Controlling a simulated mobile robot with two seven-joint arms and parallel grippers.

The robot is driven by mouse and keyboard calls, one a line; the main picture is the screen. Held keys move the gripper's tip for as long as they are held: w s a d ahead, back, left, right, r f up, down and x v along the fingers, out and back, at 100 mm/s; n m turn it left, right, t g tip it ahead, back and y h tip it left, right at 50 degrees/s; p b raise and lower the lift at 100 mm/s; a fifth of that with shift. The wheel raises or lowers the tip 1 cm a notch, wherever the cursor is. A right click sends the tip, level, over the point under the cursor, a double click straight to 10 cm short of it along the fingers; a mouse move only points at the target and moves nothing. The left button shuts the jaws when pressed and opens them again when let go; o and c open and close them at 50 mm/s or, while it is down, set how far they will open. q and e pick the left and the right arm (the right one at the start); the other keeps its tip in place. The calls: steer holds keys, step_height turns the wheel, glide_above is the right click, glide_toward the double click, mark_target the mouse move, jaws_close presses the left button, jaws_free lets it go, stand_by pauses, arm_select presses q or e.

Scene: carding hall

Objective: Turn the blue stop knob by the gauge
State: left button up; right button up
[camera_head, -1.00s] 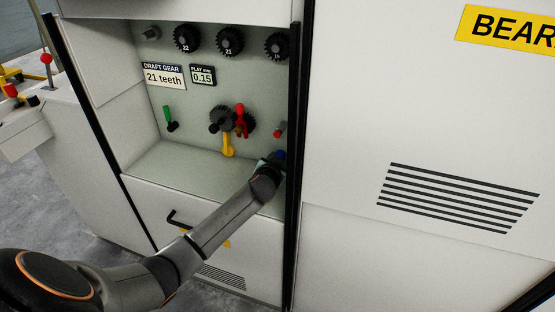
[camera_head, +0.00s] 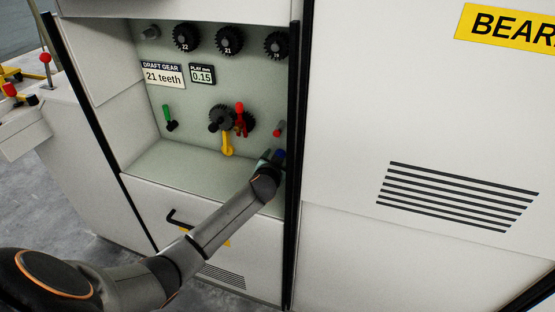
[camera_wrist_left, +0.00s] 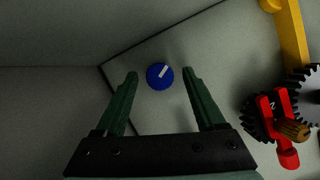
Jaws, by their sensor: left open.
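The blue stop knob (camera_wrist_left: 160,76) is round with a white mark on its face, slanting up to the right. It sits on the grey back wall of the recess; in the head view the blue knob (camera_head: 280,154) is small and partly hidden by my gripper. My left gripper (camera_wrist_left: 160,84) is open, its green fingers on either side of the knob in the wrist view. Clear gaps show between fingers and knob, and I cannot tell how far the tips are from the wall. In the head view my left gripper (camera_head: 272,161) is at the recess's right end. My right gripper is not in view.
A red-tipped knob (camera_head: 279,128) is just above the blue one. Meshed dark gears (camera_head: 222,119) with red and yellow levers (camera_head: 228,145) are left of it. A green lever (camera_head: 170,118) is further left. A black door post (camera_head: 297,150) stands close to the gripper's right.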

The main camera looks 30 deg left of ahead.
arm_select(q)
steer(key=shift+s+d+r, duration=0.1)
steer(key=shift+s+r, duration=0.05)
steer(key=shift+s, duration=0.15)
steer(key=p+v, duration=0.3)
steer(key=v, duration=0.9)
steer(key=shift+w, duration=0.1)
